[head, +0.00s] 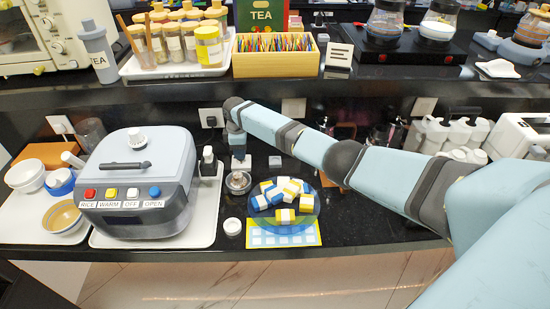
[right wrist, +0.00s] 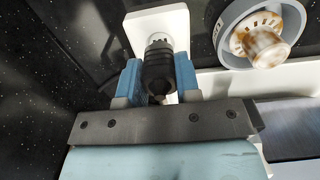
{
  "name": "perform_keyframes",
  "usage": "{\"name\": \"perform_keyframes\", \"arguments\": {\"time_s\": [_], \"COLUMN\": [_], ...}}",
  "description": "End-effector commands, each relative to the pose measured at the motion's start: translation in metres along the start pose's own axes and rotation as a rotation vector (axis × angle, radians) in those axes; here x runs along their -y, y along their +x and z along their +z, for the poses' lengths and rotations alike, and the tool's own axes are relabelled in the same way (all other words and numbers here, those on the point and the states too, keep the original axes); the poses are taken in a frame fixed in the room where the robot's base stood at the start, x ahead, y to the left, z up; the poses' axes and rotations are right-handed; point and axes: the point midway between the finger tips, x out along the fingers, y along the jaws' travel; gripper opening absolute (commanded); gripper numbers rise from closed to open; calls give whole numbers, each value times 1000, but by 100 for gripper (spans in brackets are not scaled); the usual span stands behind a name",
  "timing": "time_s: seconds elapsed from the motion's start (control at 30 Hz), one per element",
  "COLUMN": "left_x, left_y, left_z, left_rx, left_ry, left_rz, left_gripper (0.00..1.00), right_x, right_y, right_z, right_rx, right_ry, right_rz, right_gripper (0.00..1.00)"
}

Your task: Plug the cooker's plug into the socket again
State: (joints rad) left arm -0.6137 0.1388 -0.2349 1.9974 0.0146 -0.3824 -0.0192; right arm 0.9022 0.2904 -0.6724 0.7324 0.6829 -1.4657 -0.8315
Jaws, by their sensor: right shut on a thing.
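The grey cooker (head: 140,180) with coloured buttons stands on a white tray at the left. A socket plate (head: 210,117) on the back wall behind it has something dark at its face. Another pale socket plate (head: 293,108) is further right. My right gripper (head: 239,158) points down at the back of the counter, right of the cooker. In the right wrist view, its blue fingers (right wrist: 158,82) are shut on a dark ribbed piece (right wrist: 158,68), possibly the plug. A white square block (right wrist: 158,25) lies just beyond this piece; whether they join is unclear. My left gripper is out of view.
A small metal bowl (head: 238,182) is close in front of my right gripper. A blue plate (head: 285,215) of packets and a small white pot (head: 232,226) are nearer the front. A dark shelf (head: 290,91) with jars runs above. My right arm crosses the right side.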

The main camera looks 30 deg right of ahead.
Motion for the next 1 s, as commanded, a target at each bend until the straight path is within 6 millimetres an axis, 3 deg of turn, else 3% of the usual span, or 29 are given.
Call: {"name": "perform_keyframes", "arguments": {"time_s": [1.0], "left_x": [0], "left_y": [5], "left_z": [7], "left_rx": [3], "left_ry": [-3], "left_rz": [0], "left_gripper": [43], "right_x": [1], "right_y": [17], "right_z": [0], "right_rx": [1], "right_ry": [-1], "right_rz": [-1], "right_gripper": [0]}}
